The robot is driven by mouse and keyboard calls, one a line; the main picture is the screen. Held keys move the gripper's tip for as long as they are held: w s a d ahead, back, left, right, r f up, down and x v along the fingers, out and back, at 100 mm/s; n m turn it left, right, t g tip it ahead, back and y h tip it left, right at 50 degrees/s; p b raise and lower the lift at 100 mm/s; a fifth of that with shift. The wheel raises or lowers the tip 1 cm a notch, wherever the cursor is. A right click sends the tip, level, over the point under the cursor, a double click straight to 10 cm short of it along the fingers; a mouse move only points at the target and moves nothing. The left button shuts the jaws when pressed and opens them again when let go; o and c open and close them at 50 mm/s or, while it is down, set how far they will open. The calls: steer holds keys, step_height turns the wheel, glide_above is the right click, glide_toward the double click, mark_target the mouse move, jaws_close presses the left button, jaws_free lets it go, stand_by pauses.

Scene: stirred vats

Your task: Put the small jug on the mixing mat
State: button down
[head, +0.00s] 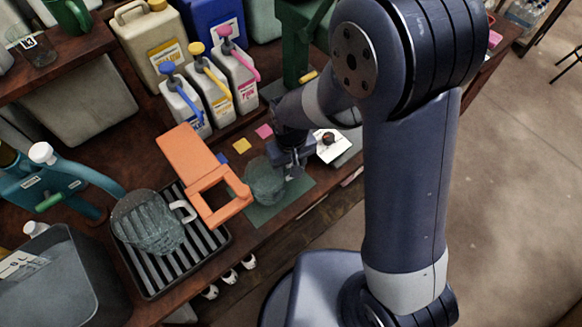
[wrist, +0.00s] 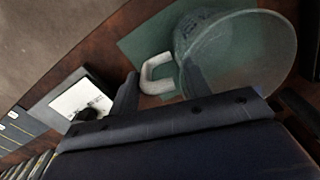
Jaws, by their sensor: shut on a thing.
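The small jug (head: 265,184) is clear glass-like and shows over the green mixing mat (head: 292,200) in the head view. I cannot tell whether its base touches the mat. The wrist view shows the jug (wrist: 240,55) with its white handle (wrist: 155,75), and part of the mat (wrist: 150,40) behind it. My gripper (head: 288,160) is at the jug's right side in the head view and is shut on the jug. The exact contact is hidden. A larger clear jug (head: 150,222) with a white handle stands on a ribbed drip tray (head: 222,240).
An orange stand (head: 190,155) is close left of the small jug. Pump bottles (head: 210,85) stand behind. Yellow (head: 242,146) and pink (head: 264,131) notes lie near the mat. A white card (head: 332,143) with a dark object is right of my gripper. A grey bin (head: 60,280) is front left.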

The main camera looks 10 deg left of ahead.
steer(key=shift+f, duration=0.5)
steer(key=shift+s+d+f, duration=0.1)
steer(key=shift+f, duration=0.35)
steer(key=shift+f, duration=0.1)
steer(key=c, duration=1.1)
jaws_free()
steer(key=shift+c, duration=0.2)
steer(key=shift+o, duration=0.7)
steer(key=shift+f, duration=0.1)
steer(key=shift+o, duration=1.4)
steer(key=shift+r, duration=0.2)
steer(key=shift+f, duration=0.2)
steer(key=r, duration=1.1)
steer(key=shift+s+a, duration=0.1)
steer(key=shift+a, duration=0.15)
